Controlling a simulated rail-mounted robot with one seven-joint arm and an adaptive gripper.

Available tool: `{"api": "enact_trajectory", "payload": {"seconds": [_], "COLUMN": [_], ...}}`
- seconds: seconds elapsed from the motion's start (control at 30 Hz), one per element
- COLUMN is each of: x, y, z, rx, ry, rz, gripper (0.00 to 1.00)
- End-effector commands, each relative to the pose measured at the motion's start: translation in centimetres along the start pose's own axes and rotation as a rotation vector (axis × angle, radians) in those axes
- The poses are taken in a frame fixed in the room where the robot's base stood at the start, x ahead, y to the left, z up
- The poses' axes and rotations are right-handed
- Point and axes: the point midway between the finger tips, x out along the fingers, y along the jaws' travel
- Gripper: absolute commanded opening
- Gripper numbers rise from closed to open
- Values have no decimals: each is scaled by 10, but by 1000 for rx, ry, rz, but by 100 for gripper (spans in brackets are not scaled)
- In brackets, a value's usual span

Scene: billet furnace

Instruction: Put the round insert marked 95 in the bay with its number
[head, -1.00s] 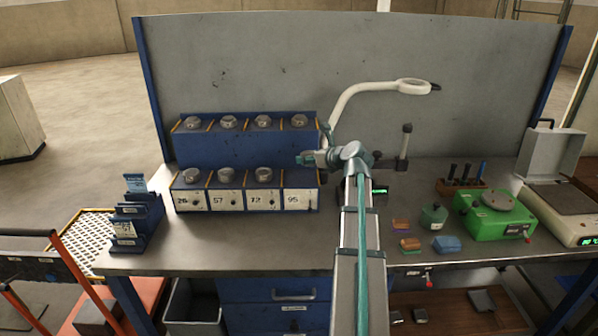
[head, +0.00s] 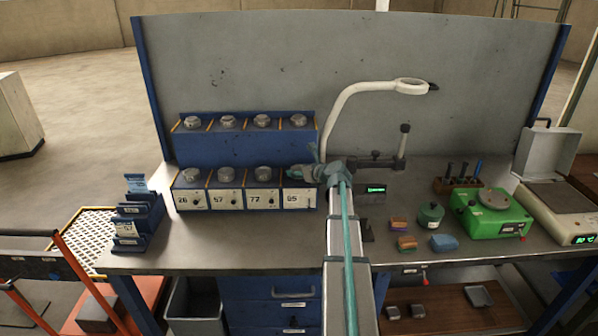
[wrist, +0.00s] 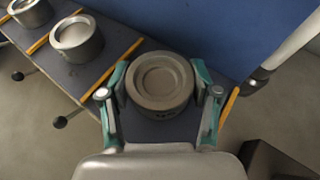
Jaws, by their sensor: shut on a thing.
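The round insert (wrist: 160,82) is a grey metal ring with a recessed top. In the wrist view it sits between the two teal fingers of my gripper (wrist: 160,98), which is shut on it. Marks on its side are too small to read. The bay labelled 95 (head: 294,200) is the rightmost of the lower row. My gripper (head: 298,173) is at the top of this bay in the head view and hides most of the insert. In the wrist view the insert is over the bay's dark floor, between yellow dividers. I cannot tell whether it touches the floor.
The lower bays 26, 57 and 77 (head: 264,199) each hold an insert to the left. The upper row (head: 245,140) behind also holds several inserts. A white lamp arm (head: 337,115) rises close to the rack's right end. A green device (head: 492,215) stands farther right.

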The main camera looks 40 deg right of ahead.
Motion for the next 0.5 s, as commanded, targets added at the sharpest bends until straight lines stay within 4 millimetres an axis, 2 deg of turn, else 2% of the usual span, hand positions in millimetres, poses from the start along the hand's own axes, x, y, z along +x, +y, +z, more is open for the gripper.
{"api": "enact_trajectory", "payload": {"seconds": [0.43,0.47,0.5], "x": [2,2,2], "y": [0,0,0], "z": [-6,-7,-6], "rx": [1,0,0], "ry": [-2,0,0], "rz": [-1,-1,-1], "gripper": [0,66,72]}}
